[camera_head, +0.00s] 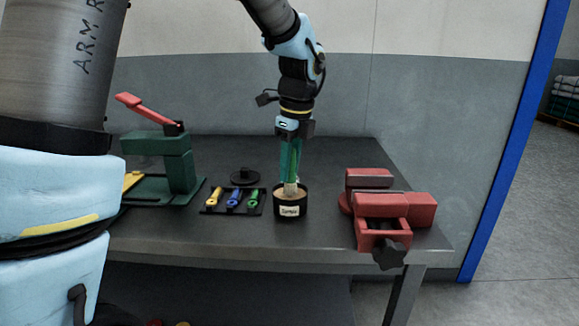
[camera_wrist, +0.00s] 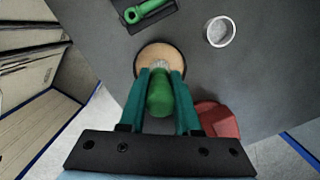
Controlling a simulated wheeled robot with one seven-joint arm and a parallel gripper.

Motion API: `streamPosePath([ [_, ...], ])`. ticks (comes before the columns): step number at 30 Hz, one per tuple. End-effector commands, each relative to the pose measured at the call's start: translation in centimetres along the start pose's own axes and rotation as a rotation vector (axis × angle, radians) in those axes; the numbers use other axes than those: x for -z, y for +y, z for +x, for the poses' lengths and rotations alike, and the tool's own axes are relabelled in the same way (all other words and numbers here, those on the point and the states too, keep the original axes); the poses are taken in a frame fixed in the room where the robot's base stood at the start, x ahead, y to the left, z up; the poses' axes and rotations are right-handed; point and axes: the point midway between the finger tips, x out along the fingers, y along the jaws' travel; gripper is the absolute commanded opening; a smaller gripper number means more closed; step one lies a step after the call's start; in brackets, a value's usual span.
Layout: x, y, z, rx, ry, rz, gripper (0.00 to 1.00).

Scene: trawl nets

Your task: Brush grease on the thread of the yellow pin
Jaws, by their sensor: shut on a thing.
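The yellow pin (camera_head: 213,198) lies in a black rack (camera_head: 209,211) on the bench, left of the grease pot. Its thread is too small to make out. My gripper (camera_head: 291,172) points down over the black, labelled pot (camera_head: 290,211), its teal fingers shut on a brush with a green handle. In the wrist view the brush handle (camera_wrist: 159,98) sits between the fingers. Its pale bristles (camera_wrist: 160,65) are at the tan grease (camera_wrist: 153,53) in the pot; how deep they reach is hidden.
A blue pin (camera_head: 234,198) and a green pin (camera_head: 254,198) share the rack. A black round lid-like piece (camera_head: 244,177) lies behind it. A green press (camera_head: 165,160) with a red lever stands left, a red vise (camera_head: 408,208) right. A grey ring-shaped thing (camera_wrist: 219,31) shows in the wrist view.

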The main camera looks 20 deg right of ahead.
Motion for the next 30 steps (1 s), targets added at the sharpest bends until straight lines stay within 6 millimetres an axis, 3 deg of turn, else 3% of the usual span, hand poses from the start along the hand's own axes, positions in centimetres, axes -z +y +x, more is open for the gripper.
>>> streamPosePath([
  [30, 0.09, 0.0, 0.74, 0.0, 0.0, 0.0, 0.0],
])
